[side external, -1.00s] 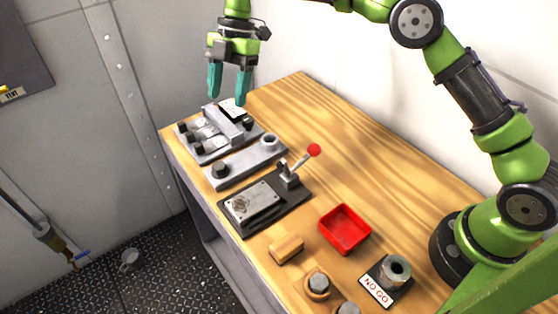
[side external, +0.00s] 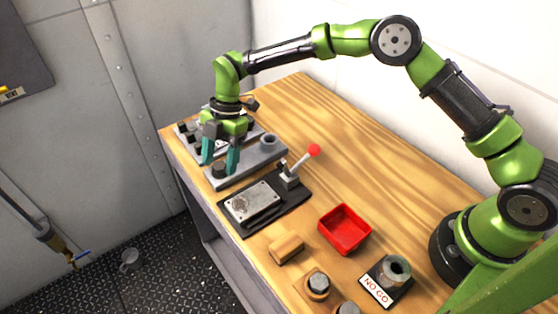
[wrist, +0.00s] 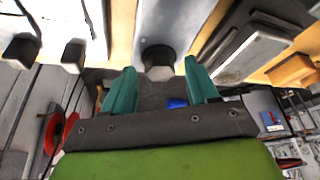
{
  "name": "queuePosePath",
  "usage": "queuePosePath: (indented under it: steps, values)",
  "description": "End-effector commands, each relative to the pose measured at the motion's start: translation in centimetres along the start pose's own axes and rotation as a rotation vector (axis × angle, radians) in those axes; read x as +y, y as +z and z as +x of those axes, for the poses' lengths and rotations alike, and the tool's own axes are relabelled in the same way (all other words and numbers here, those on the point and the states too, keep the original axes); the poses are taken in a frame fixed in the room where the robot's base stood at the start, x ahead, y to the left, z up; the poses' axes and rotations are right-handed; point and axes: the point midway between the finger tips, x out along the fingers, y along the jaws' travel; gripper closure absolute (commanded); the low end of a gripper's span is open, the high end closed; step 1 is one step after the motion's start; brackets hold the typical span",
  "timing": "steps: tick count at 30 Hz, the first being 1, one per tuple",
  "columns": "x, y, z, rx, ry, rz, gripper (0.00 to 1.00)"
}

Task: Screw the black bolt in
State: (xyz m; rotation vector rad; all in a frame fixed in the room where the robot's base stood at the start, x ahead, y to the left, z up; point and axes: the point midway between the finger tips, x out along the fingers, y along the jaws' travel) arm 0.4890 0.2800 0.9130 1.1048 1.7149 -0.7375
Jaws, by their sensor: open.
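The black bolt (side external: 219,170) stands at the near left end of a grey block (side external: 245,166), its dark head showing between my fingers. My gripper (side external: 219,167) is low over that end, with its teal fingers pointing down, apart, one on each side of the bolt. In the wrist view the bolt's dark head (wrist: 158,56) shows just beyond and between the two fingertips (wrist: 160,66). I cannot tell whether either finger touches it, and how deep the bolt sits is hidden.
A fixture with several black knobs (side external: 185,127) lies behind. In front are a dark plate with a red-balled lever (side external: 314,150), a red tray (side external: 345,230), a wooden block (side external: 286,247) and a NO GO stand (side external: 378,290).

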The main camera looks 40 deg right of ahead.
Motion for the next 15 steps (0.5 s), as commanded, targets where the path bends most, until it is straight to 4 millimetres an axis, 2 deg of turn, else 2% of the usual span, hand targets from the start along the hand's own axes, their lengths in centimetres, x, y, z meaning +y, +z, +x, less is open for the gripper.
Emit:
queuePosePath:
  steps: [7,15]
  values:
    - [-0.01,-0.02,0.08,0.0,0.0,0.0,0.41]
    - [-0.01,-0.01,0.05,0.0,0.0,-0.001,0.83]
